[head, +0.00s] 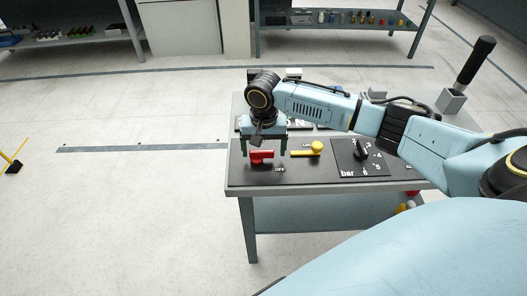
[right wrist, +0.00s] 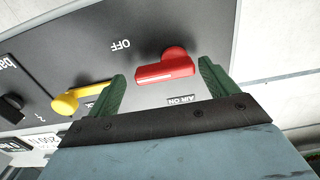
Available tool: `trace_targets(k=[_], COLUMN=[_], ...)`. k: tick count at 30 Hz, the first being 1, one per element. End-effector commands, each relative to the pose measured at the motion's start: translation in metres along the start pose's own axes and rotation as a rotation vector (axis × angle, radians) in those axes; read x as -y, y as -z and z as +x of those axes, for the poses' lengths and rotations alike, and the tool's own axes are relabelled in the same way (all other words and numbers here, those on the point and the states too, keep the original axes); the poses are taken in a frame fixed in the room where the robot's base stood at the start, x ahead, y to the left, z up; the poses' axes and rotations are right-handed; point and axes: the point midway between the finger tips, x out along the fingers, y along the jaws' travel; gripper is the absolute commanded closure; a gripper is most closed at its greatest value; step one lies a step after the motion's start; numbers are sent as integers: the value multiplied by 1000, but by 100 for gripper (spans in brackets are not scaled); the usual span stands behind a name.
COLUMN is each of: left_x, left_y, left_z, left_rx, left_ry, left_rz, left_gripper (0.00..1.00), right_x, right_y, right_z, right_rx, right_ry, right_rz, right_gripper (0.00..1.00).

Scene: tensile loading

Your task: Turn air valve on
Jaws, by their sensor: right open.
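The red air valve handle (head: 262,154) sits on the black panel of the table at its left end. It also shows in the right wrist view (right wrist: 165,69), lying sideways between the "OFF" label (right wrist: 121,45) and the "AIR ON" label (right wrist: 181,99). My right gripper (head: 265,151) is directly above the handle, pointing down, with its green fingers open. In the right wrist view the fingertips (right wrist: 161,80) stand on either side of the red handle, with gaps visible. Whether a finger touches it I cannot tell. My left gripper is out of view.
A yellow handle (head: 308,149) sits just right of the red one, close to a finger. A black knob (head: 362,151) marked "bar" is further right. A black lever (head: 476,60) stands at the table's back right.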

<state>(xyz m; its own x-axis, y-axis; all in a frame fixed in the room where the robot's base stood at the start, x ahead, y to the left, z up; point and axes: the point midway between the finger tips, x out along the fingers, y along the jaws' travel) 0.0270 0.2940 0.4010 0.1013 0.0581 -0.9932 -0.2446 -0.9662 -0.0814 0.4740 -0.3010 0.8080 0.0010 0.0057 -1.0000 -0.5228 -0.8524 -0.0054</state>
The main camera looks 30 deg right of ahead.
Motion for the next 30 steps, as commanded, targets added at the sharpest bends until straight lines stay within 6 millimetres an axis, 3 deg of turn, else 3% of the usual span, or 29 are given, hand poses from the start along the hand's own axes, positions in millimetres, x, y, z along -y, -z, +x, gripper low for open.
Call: trace_targets(k=[6, 16, 23, 30], left_x=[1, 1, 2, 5], left_y=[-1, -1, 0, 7], left_z=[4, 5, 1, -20], left_rx=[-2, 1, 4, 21], left_ry=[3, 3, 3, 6], left_rz=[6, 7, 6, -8], left_gripper=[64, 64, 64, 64], right_x=[1, -1, -2, -3], right_y=[0, 0, 0, -1], right_z=[4, 5, 5, 2], right_rx=[0, 0, 2, 8], right_ry=[1, -3, -7, -10], right_rz=[-1, 0, -5, -61], right_gripper=[16, 59, 59, 59])
